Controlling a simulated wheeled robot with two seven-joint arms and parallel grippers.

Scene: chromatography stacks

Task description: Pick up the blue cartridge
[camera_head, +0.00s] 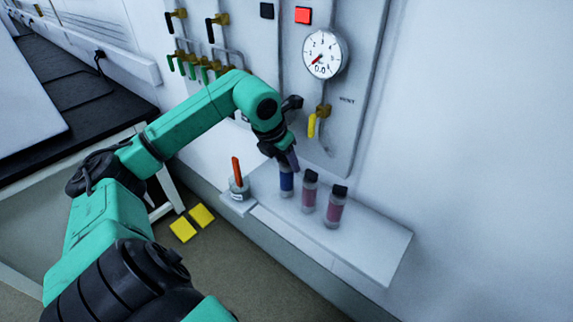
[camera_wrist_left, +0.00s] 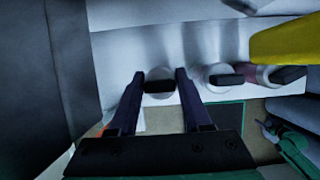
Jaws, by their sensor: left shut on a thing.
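The blue cartridge (camera_head: 286,182) stands upright on a white wall shelf (camera_head: 375,238), at the left end of a row of cartridges. My left gripper (camera_head: 289,163) reaches down from above and is shut on the top part of the blue cartridge. In the left wrist view the left gripper's fingers (camera_wrist_left: 160,85) lie on both sides of a round clear top with a black cap (camera_wrist_left: 159,86). The blue body is hidden below it in that view. I cannot tell a gap between the cartridge and the shelf.
Two pink cartridges with black caps, the nearer-left one (camera_head: 309,192) and the right one (camera_head: 336,208), stand close beside it. A grey holder (camera_head: 239,188) with an orange-handled tool is left. A wall panel with a gauge (camera_head: 325,53) and yellow valve handle (camera_head: 312,125) rises behind.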

